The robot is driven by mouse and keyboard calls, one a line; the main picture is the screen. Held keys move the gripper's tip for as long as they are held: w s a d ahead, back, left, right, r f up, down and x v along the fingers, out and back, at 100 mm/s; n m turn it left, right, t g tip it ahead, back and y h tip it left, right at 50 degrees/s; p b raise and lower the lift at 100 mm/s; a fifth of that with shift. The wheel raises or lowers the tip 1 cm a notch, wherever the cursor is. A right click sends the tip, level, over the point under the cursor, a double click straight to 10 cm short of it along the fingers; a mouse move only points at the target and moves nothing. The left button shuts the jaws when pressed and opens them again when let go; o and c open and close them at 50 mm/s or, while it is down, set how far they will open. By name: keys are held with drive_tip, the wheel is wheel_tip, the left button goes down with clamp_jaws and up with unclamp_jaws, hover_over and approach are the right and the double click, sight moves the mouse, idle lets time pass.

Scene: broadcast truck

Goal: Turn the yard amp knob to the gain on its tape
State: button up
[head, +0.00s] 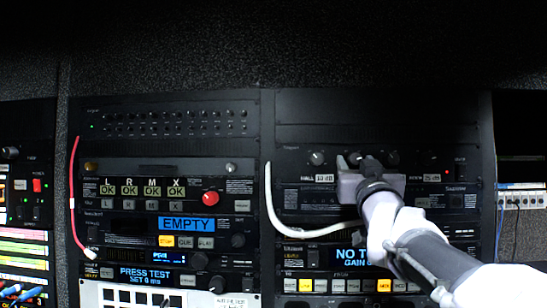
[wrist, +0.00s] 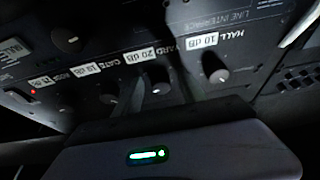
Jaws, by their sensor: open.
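The yard amp knob (wrist: 158,78) is a dark round knob on a black rack panel, beside its white tape reading YARD 20 dB (wrist: 140,55). My gripper (wrist: 164,92) is open, with one dark finger on each side of this knob. A blue display (head: 352,257) below shows "NO T..." and "GAIN", partly covered by my arm.
The hall knob (wrist: 214,68) and gate knob (wrist: 110,90) sit close on either side of the yard knob. A white cable (head: 272,205) loops at the panel's left. The roof knob (head: 417,157) is to the right of my gripper.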

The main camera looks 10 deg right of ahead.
drive_tip(key=shift+s+a, duration=0.1)
drive_tip(key=shift+s, duration=0.15)
drive_tip(key=c, duration=0.3)
clamp_jaws()
drive_tip(key=shift+n, duration=0.3)
drive_tip(key=n+y, duration=0.2)
drive_tip(key=n, duration=0.1)
drive_tip(key=shift+s+r+n, duration=0.1)
drive_tip(key=shift+r+n, duration=0.05)
drive_tip(key=shift+n, duration=0.15)
drive_tip(key=shift+d+r+n+y+p, duration=0.1)
drive_tip(key=shift+d+n+y+p, duration=0.15)
drive_tip(key=shift+n+y+p, duration=1.45)
drive_tip(key=shift+n+p, duration=0.2)
drive_tip(key=shift+n, duration=1.7)
